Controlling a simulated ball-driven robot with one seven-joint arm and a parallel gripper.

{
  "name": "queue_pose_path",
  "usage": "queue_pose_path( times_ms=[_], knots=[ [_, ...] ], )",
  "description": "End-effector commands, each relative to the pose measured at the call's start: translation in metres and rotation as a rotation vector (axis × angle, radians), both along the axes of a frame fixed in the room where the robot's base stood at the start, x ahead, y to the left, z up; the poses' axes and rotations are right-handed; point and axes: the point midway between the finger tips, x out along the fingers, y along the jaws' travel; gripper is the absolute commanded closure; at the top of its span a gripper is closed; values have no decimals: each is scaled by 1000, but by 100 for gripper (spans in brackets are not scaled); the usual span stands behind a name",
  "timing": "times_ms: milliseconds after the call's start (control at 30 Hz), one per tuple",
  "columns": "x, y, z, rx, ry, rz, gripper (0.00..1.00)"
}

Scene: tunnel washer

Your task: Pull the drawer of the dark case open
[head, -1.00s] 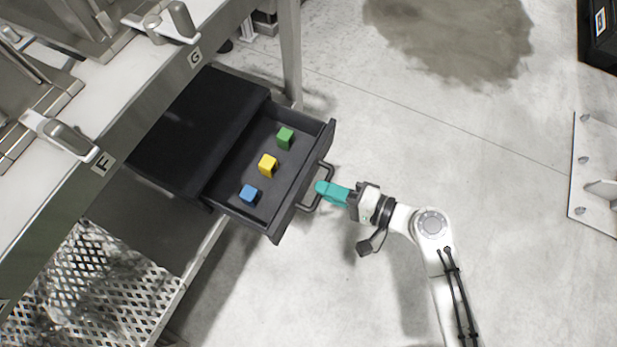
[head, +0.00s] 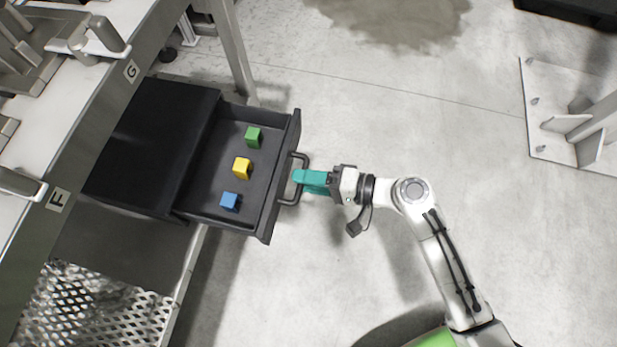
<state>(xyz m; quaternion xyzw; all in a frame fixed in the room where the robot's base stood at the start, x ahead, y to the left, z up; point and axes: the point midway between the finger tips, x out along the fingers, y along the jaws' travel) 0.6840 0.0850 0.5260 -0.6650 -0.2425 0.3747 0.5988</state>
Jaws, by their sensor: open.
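A green block (head: 253,137), a yellow block (head: 241,168) and a blue block (head: 230,202) lie in a row on the drawer floor. A dark bar handle (head: 304,180) is on the drawer front. My gripper (head: 298,178) has teal fingers and is open, with its tips at the handle. I cannot tell whether the fingers touch the bar.
The steel machine, with labels G (head: 131,71) and F (head: 58,199), runs along the left. A metal leg (head: 232,50) stands behind the drawer. A perforated step (head: 95,310) is at lower left. A bolted plate (head: 570,120) is at far right. The floor between is clear.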

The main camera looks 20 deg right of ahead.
Motion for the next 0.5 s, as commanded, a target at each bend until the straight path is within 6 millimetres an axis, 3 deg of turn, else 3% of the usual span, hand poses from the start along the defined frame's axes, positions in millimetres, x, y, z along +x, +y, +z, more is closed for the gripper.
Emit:
queue_pose_path(
  times_ms=[267, 500],
  knots=[
    [-7, -10, 4, 0, 0, -3, 60],
    [-34, -44, 13, -1, 2, -3, 60]
  ],
)
